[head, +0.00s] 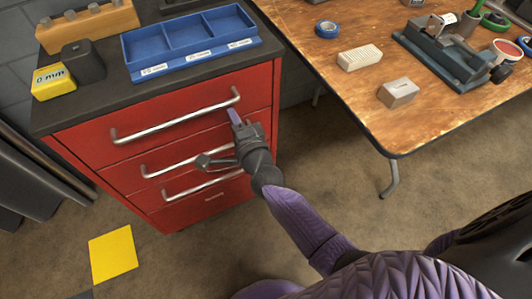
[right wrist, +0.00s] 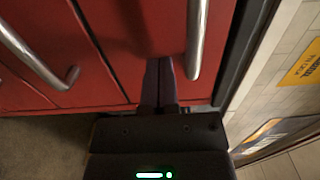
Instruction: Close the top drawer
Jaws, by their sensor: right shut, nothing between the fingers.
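The top drawer (head: 175,131) is the uppermost red front of the cabinet, with a long silver bar handle (head: 178,120). Its front looks flush or nearly flush with the cabinet, and I see no drawer inside. My right gripper (head: 235,117) is shut and empty, just below the right end of that handle, in front of the red face. In the right wrist view the closed fingers (right wrist: 159,72) point at the red drawer front, beside a silver handle (right wrist: 196,40). I cannot tell whether they touch it. My left gripper is not in view.
Lower drawers with silver handles (head: 190,158) sit beneath. A blue divided tray (head: 192,57), a yellow tape measure (head: 52,82) and a wooden block (head: 88,27) stand on the cabinet top. A wooden table (head: 350,95) with tools is at right. A yellow square (head: 112,254) lies on the floor.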

